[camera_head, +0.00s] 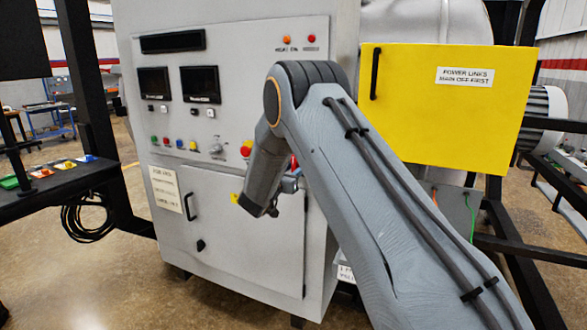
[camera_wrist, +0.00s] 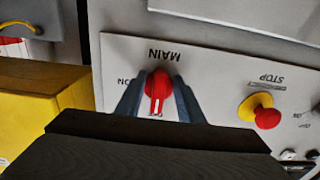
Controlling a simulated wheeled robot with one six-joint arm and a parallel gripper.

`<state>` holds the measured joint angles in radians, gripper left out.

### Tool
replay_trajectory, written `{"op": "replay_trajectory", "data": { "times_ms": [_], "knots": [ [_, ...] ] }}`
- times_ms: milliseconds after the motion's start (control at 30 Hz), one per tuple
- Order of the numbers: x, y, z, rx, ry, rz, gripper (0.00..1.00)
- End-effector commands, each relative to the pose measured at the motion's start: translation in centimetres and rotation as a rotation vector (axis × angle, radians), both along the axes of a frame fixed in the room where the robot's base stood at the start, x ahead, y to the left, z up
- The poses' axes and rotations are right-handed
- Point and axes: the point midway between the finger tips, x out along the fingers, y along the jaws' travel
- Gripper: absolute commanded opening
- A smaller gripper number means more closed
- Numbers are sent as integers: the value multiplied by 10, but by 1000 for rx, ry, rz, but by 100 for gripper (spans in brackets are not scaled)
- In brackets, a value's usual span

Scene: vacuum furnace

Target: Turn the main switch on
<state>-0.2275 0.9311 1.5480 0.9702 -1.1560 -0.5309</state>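The main switch (camera_wrist: 158,88) is a red knob with a white mark, seen upside down in the wrist view under the inverted word MAIN. Its white mark points toward the bottom of that view, and an ON label (camera_wrist: 126,82) lies to its left there. My gripper (camera_wrist: 160,82) has one finger on each side of the knob, and the fingers stand apart. Whether they touch the knob is hard to tell. In the head view my gripper (camera_head: 288,182) is at the panel's right side, and my arm hides most of the switch.
A red and yellow STOP button (camera_wrist: 260,110) sits beside the switch; it also shows in the head view (camera_head: 246,148). A yellow box (camera_head: 445,100) labelled POWER LINKS MAIN OFF FIRST stands to the right. The grey cabinet (camera_head: 235,215) has displays and small buttons.

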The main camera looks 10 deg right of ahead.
Motion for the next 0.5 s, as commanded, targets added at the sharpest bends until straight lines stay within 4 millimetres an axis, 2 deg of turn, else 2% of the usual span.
{"op": "replay_trajectory", "data": {
  "times_ms": [233,433,500],
  "knots": [
    [1,-1,0,0,0,0,34],
    [1,-1,0,0,0,0,1],
    [1,-1,0,0,0,0,0]
  ]
}}
